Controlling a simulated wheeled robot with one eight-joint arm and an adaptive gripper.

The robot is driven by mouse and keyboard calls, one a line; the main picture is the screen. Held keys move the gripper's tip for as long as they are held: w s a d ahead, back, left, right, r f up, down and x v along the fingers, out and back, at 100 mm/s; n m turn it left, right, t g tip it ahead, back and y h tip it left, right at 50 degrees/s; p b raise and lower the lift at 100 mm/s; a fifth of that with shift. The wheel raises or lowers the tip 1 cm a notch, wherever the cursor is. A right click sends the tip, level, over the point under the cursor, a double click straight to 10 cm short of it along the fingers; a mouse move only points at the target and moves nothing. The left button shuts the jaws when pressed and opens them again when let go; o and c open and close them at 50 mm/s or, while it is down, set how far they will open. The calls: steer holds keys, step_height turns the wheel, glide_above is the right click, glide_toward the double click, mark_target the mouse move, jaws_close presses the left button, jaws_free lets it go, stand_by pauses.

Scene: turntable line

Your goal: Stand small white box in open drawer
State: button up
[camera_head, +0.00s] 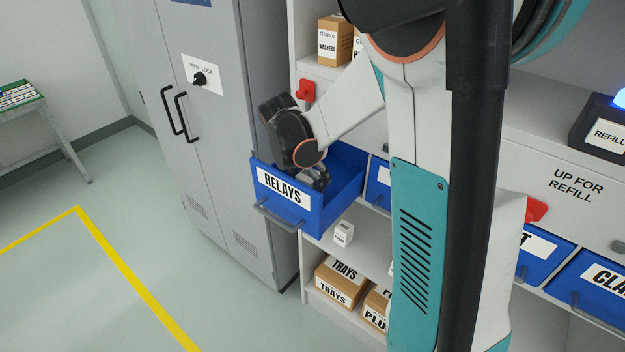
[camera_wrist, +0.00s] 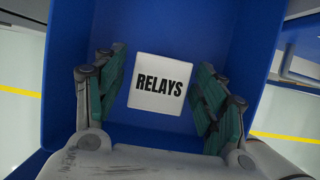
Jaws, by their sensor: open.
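The blue drawer labelled RELAYS (camera_head: 284,208) is pulled out from the shelf unit. My gripper (camera_head: 318,178) reaches down into it. In the wrist view, a small white box (camera_wrist: 158,98) with RELAYS on its near face lies inside the blue drawer (camera_wrist: 190,25). My gripper's two green-padded fingers (camera_wrist: 161,85) are open, one on each side of the box, with gaps showing. The box in the drawer is hidden in the head view, and I cannot tell its height or which side is down.
A grey locker (camera_head: 215,120) stands just left of the drawer. Another small white box (camera_head: 343,233) stands on the shelf below. Cardboard boxes (camera_head: 340,283) sit on the lowest shelf. A blue drawer (camera_head: 378,185) is right of the open one.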

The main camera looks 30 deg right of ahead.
steer(key=p+v, duration=0.1)
steer(key=v, duration=0.7)
steer(key=shift+d, duration=0.1)
